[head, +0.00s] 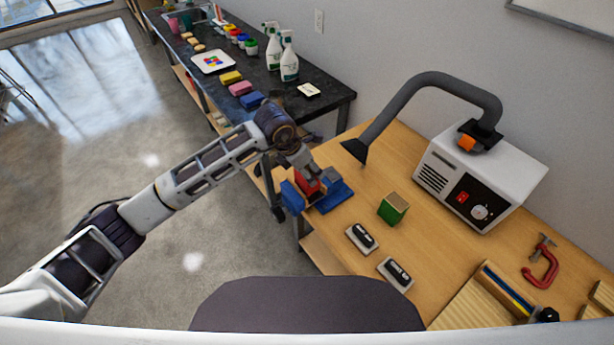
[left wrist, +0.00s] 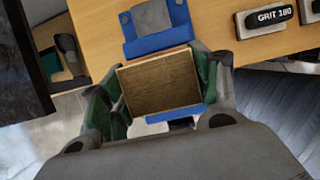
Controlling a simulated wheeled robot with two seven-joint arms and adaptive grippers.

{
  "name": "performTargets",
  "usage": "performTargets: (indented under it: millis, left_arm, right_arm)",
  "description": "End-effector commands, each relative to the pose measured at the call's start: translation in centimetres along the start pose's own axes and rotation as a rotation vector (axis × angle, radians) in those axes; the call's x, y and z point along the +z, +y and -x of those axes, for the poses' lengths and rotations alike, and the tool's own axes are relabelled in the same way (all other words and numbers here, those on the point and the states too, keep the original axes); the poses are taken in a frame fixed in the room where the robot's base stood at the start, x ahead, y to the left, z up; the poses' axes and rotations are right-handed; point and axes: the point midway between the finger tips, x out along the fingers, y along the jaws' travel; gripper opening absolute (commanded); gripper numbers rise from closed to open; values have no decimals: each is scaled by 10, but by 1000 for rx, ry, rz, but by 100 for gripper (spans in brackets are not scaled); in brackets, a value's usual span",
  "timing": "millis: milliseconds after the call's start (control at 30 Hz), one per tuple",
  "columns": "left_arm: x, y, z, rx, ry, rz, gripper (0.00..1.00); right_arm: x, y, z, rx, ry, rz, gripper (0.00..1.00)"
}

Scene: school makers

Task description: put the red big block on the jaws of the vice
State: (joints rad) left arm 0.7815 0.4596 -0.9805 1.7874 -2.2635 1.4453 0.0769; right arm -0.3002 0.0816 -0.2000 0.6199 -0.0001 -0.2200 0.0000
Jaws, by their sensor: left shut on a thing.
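The red big block (head: 307,183) is in my left gripper (head: 305,178), whose fingers are shut on its sides. In the left wrist view its bare wooden face (left wrist: 160,83) shows between the fingers of the left gripper (left wrist: 162,95). The blue vice (head: 337,197) sits at the table's near left corner. In the left wrist view, blue parts of the vice (left wrist: 158,42) show beyond and below the block. The block is over the vice, by its jaws, partly hidden by the gripper. I cannot tell whether it touches them. My right gripper is not in view.
A green block (head: 392,212) with a wooden top stands right of the vice. Two sanding blocks (head: 361,239) lie nearer me. A white fume extractor (head: 478,180) with a bent grey hose stands behind. A red clamp (head: 543,268) lies at the right.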

Motion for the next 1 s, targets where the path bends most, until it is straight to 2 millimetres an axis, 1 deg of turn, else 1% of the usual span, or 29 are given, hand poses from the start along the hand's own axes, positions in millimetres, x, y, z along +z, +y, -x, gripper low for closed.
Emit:
performTargets:
  millis: [167,267,500,600,1000]
  left_arm:
    - [0,0,0,0,0,0,34]
    - [-2,0,-5,-1,1,1,34]
    - [-12,0,-27,-1,2,0,34]
    - [-14,0,-33,0,0,0,34]
    - [-15,0,-36,1,0,-1,34]
  right_arm:
    - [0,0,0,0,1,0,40]
    - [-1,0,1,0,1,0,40]
    - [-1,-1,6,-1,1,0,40]
    - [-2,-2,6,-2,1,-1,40]
    - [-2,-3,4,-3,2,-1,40]
